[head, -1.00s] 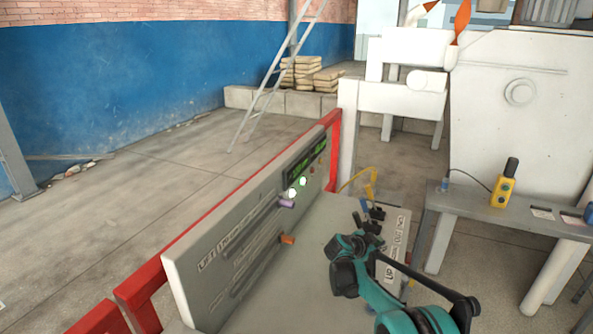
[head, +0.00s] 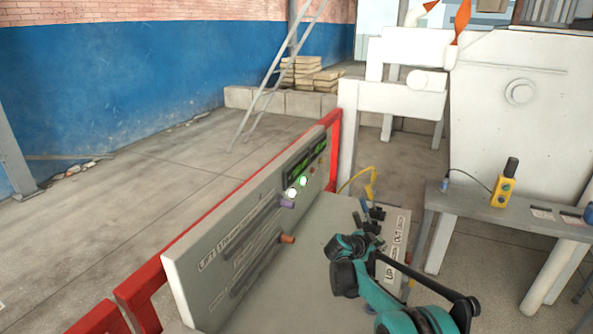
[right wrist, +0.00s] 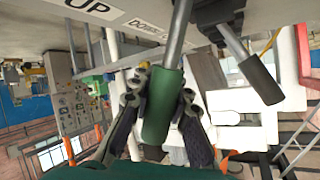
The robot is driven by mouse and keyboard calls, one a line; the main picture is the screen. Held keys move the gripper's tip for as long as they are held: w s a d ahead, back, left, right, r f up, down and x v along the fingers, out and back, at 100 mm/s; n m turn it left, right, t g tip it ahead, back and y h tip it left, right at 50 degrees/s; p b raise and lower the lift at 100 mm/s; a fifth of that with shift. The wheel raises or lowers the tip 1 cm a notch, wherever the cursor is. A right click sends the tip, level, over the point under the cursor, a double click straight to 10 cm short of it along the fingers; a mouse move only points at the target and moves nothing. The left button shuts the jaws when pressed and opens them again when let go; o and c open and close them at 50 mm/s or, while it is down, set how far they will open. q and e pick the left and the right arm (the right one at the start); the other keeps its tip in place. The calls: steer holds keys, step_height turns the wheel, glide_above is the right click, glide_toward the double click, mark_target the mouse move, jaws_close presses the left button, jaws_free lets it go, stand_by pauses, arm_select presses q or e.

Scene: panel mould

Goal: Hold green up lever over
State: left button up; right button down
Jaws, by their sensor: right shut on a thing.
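The green lever handle (right wrist: 161,105) fills the middle of the right wrist view, on a metal rod that runs up to the panel. My right gripper (right wrist: 162,90) has one finger on each side of the handle and is shut on it. In the head view my right gripper (head: 368,238) is at the lever row on the grey control panel (head: 325,215), and the green handle cannot be made out there. A dark-handled lever (right wrist: 260,80) stands beside the green one, apart from it. A printed UP label (right wrist: 99,8) shows near the lever's base. My left gripper is not in view.
Other levers (head: 376,214) stand close by my right gripper. The upright panel face (head: 240,245) has knobs, lamps and a display, with a red frame (head: 150,285) behind it. A bench (head: 500,220) with a yellow pendant (head: 504,184) stands at right. The left floor is clear.

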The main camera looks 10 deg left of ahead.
stand_by(0.3)
steer(key=a+r, duration=0.1)
steer(key=w+a+r+p, duration=0.1)
steer(key=a+r+p, duration=0.1)
steer(key=a, duration=0.1)
steer(key=shift+w+a, duration=0.1)
steer(key=shift+w, duration=0.2)
steer(key=c, duration=1.7)
jaws_free()
steer(key=shift+c, duration=0.2)
steer(key=o, duration=0.3)
steer(key=shift+s+r, duration=0.1)
steer(key=shift+s, duration=0.15)
steer(key=shift+o, duration=0.2)
steer(key=shift+a, duration=0.1)
